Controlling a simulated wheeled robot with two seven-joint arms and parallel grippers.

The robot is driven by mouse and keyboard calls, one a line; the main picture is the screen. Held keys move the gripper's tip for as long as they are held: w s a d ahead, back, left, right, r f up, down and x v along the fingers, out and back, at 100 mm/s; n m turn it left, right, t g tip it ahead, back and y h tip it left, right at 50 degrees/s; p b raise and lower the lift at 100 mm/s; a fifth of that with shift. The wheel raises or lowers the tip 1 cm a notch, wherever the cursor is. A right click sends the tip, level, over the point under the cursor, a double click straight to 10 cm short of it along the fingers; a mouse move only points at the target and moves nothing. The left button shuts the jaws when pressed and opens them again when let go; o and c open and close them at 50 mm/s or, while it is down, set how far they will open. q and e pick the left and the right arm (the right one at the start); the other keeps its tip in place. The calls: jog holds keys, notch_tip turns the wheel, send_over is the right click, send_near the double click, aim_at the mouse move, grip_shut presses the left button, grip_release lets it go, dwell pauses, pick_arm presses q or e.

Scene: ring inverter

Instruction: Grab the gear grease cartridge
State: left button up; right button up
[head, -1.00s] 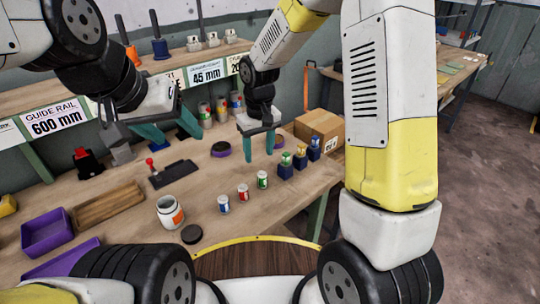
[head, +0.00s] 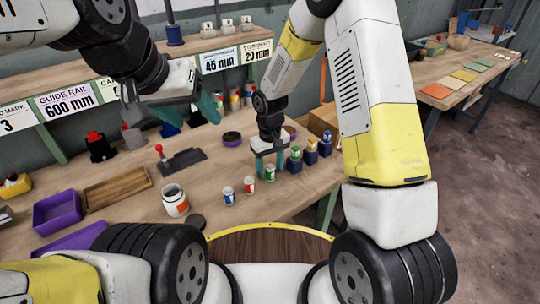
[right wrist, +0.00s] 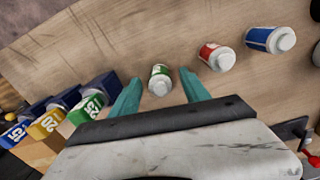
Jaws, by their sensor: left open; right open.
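Three small white-capped cartridges stand upright in a row on the workbench: a blue-banded one (head: 229,196), a red-banded one (head: 249,186) and a green-banded one (head: 270,173). Their print is too small to read, so I cannot tell which is the gear grease. My right gripper (head: 268,164) is open and points down at the green-banded cartridge. In the right wrist view this cartridge (right wrist: 160,82) lies between the two teal fingertips, with gaps at both sides. The red (right wrist: 217,57) and blue (right wrist: 270,40) ones stand outside the fingers. My left gripper (head: 192,116) is open and empty above the bench.
A white jar (head: 175,200) and a black lid (head: 195,222) are left of the cartridges. Purple bins (head: 60,210) and a wooden tray (head: 118,188) lie further left.

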jog(key=shift+f, duration=0.1)
jog(key=shift+c, duration=0.2)
grip_shut()
